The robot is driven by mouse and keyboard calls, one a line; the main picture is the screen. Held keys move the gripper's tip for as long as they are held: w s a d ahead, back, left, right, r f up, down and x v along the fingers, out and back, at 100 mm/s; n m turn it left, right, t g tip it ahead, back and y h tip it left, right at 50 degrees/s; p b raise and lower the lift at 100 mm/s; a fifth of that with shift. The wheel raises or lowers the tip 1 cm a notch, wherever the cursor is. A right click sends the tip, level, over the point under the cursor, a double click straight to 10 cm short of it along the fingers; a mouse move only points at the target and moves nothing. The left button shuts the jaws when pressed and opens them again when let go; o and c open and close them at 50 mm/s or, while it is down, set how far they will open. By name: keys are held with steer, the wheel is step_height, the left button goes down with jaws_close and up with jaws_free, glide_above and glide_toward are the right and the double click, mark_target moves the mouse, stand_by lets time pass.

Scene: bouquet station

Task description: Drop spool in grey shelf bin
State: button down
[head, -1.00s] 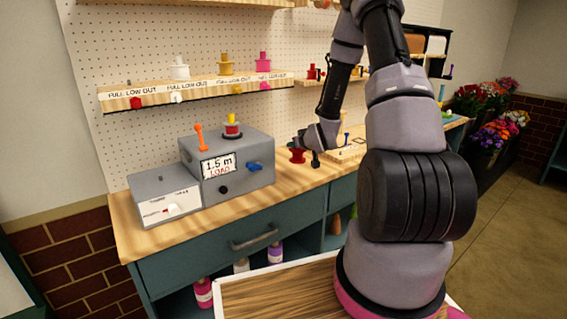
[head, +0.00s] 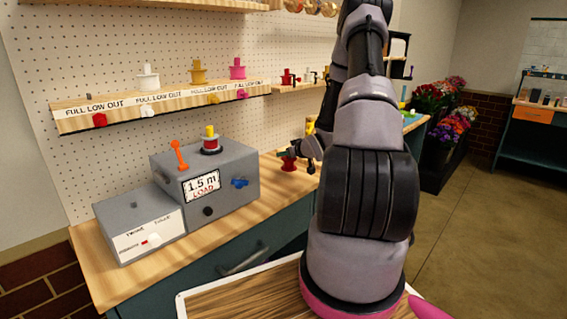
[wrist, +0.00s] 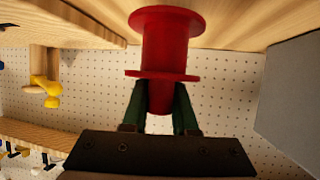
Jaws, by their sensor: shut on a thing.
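A red spool (head: 288,163) is low over the wooden counter, right of the grey machine; whether it touches the counter I cannot tell. In the wrist view the red spool (wrist: 168,42) fills the top middle. My gripper (wrist: 159,108) is shut on its narrow end, with a dark green finger on each side. In the head view my gripper (head: 291,150) is small and partly hidden by the spool and my arm. I cannot make out a grey bin on the shelf in these views.
The grey machine (head: 212,168), with an orange lever and a spool on top, stands on the counter (head: 110,262) beside a smaller grey box (head: 138,222). A labelled shelf (head: 165,103) holds white, yellow and pink spools. Flowers (head: 440,125) stand at the right.

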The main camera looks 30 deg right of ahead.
mark_target(285, 161)
steer(key=shift+f, duration=1.65)
steer(key=c, duration=1.1)
jaws_free()
steer(key=shift+f, duration=0.15)
steer(key=o, duration=0.4)
